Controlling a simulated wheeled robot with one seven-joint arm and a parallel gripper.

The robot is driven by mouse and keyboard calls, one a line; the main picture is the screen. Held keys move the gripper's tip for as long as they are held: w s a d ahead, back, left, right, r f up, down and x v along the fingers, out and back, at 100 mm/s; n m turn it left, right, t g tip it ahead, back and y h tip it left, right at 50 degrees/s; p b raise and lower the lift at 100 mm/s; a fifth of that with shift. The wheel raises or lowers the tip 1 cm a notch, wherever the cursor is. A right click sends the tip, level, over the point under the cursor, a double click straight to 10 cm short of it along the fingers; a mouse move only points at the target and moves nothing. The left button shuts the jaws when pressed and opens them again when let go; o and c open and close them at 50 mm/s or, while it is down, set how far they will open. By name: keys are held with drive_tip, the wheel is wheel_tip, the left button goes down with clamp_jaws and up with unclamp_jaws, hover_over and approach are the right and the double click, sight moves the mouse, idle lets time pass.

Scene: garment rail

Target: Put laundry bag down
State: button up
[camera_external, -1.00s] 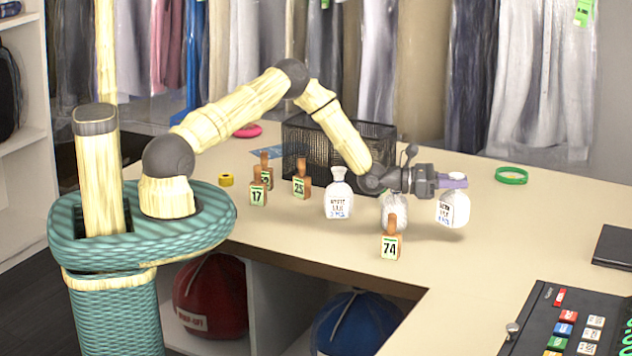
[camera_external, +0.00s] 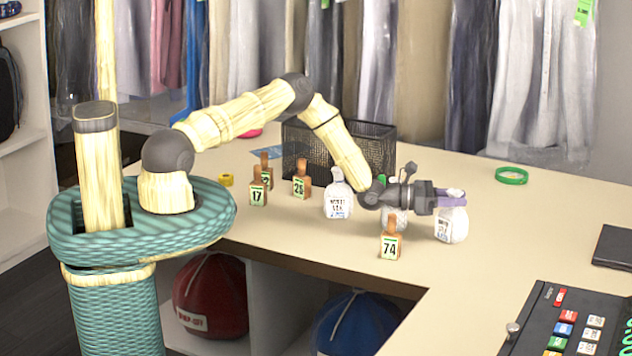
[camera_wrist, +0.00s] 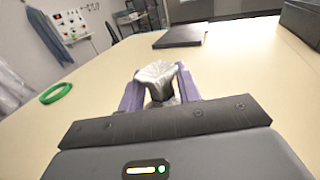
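A small white laundry bag (camera_external: 451,225) with a printed label is at the right end of my arm in the external view, low at the counter top and seeming to touch it. My gripper (camera_external: 452,197) is above it, with its purple fingers around the bag's gathered neck. In the wrist view, the bag's ruffled white top (camera_wrist: 158,72) sits between the two fingers of my gripper (camera_wrist: 160,90), which look shut on it. The bag's lower part is mostly hidden there.
Another white bag (camera_external: 338,203) stands left on the counter (camera_external: 490,275); one more (camera_external: 399,220) is partly hidden behind my wrist and tag 74 (camera_external: 390,243). Tag 17 (camera_external: 258,194), a wire basket (camera_external: 380,150) and a green ring (camera_external: 511,176) are nearby. Counter right of the bag is clear.

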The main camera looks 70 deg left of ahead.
sight(442, 211)
drive_tip(key=shift+o, duration=0.4)
drive_tip(key=shift+d+r, duration=0.1)
drive_tip(key=shift+s+a, duration=0.2)
drive_tip(key=shift+s, duration=0.15)
drive_tip(key=shift+b+v, duration=0.4)
drive_tip(key=shift+v, duration=0.65)
wheel_tip(442, 211, up, 7)
drive_tip(key=b, duration=0.2)
drive_tip(key=shift+s, duration=0.1)
